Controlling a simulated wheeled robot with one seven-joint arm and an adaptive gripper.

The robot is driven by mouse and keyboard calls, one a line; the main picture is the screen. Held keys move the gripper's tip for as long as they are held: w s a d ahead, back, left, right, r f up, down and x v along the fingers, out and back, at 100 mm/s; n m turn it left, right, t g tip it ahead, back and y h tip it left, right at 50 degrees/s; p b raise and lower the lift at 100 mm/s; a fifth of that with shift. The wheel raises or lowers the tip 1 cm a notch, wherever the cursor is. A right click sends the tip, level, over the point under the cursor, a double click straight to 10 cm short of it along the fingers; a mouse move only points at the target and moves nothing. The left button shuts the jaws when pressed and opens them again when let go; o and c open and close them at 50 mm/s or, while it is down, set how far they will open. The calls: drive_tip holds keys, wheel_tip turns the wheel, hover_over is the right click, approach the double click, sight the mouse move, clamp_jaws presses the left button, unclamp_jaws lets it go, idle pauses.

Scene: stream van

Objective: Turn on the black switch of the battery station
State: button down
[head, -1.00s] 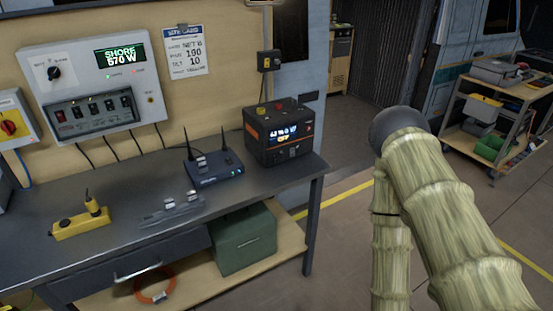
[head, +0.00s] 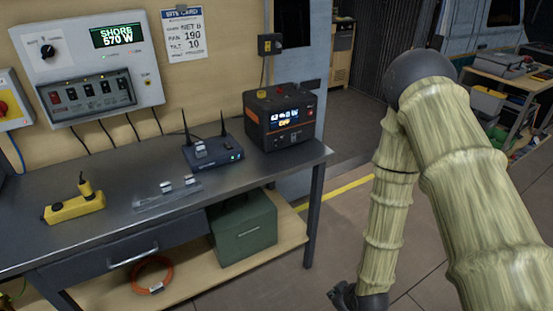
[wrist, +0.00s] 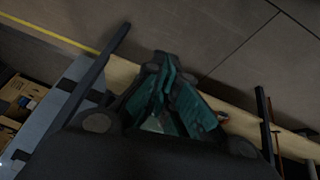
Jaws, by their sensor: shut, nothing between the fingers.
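The battery station (head: 280,118) is a black and orange box with a lit display, at the right end of the grey workbench in the head view. Its front carries small controls under the display; I cannot make out the black switch or its position. My gripper (head: 352,297) hangs low at the bottom of the head view, in front of and below the bench's right end, well apart from the station. In the wrist view my gripper (wrist: 160,85) has its teal-lined fingers together with nothing between them, over the floor and bench edge.
The workbench (head: 110,225) holds a router (head: 213,153), a clear tray with small connectors (head: 168,194) and a yellow power strip (head: 74,208). A green box (head: 245,228) sits on the lower shelf. A control panel (head: 90,65) hangs on the wall. Floor right of the bench is clear.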

sight(272, 147)
drive_tip(key=w+a+r+n+t+y+b, duration=0.1)
drive_tip(key=w+a+r+n+t+b, duration=0.2)
drive_tip(key=w, duration=0.6)
drive_tip(key=w+a+r+n+t+y+b, duration=0.15)
drive_tip(key=w+r+n, duration=0.35)
drive_tip(key=w, duration=0.5)
drive_tip(key=w+a+r+n+t+y+b, duration=0.2)
drive_tip(key=w+r, duration=0.4)
drive_tip(key=r, duration=0.3)
drive_tip(key=w+a+r+n+t+y+b, duration=0.2)
drive_tip(key=w+a+r+n+b, duration=0.2)
drive_tip(key=r+n, duration=0.3)
wheel_tip(272, 147, up, 3)
drive_tip(key=shift+w+a+r, duration=0.1)
drive_tip(key=shift+w+a, duration=0.15)
drive_tip(key=shift+w, duration=0.65)
drive_tip(key=shift+t, duration=0.25)
drive_tip(key=x, duration=1.4)
drive_tip(key=shift+b, duration=0.35)
